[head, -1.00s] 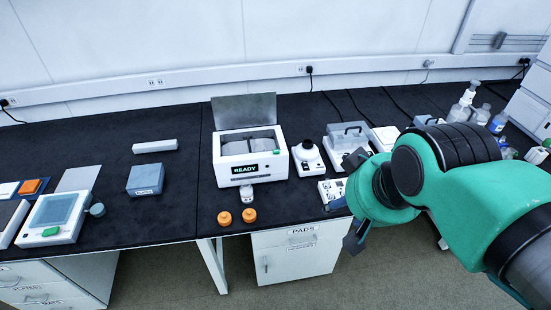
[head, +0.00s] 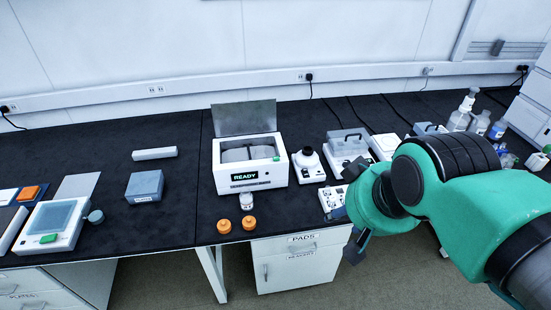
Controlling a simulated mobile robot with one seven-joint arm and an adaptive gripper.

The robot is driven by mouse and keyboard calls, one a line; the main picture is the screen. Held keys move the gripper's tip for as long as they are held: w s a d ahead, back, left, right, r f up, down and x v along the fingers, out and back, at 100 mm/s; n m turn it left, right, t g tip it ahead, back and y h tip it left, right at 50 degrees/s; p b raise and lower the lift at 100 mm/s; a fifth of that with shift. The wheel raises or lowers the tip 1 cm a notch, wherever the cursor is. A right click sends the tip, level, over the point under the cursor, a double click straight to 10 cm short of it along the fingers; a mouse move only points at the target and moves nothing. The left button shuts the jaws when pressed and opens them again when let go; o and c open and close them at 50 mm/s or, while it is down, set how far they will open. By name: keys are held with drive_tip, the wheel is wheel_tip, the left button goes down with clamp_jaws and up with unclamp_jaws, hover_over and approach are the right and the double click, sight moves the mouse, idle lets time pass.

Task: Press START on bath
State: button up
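The bath (head: 230,182) is most likely the white box at the middle of the bench, its grey lid (head: 245,118) standing open.
A small white jar (head: 246,201) and two orange-capped items (head: 237,224) stand in front of the bath. A white device with a dark top (head: 307,165) stands close on its right. A blue-grey block (head: 145,187) is to the left, with bare bench between.

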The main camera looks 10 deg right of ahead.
clamp_jaws()
idle(1.1)
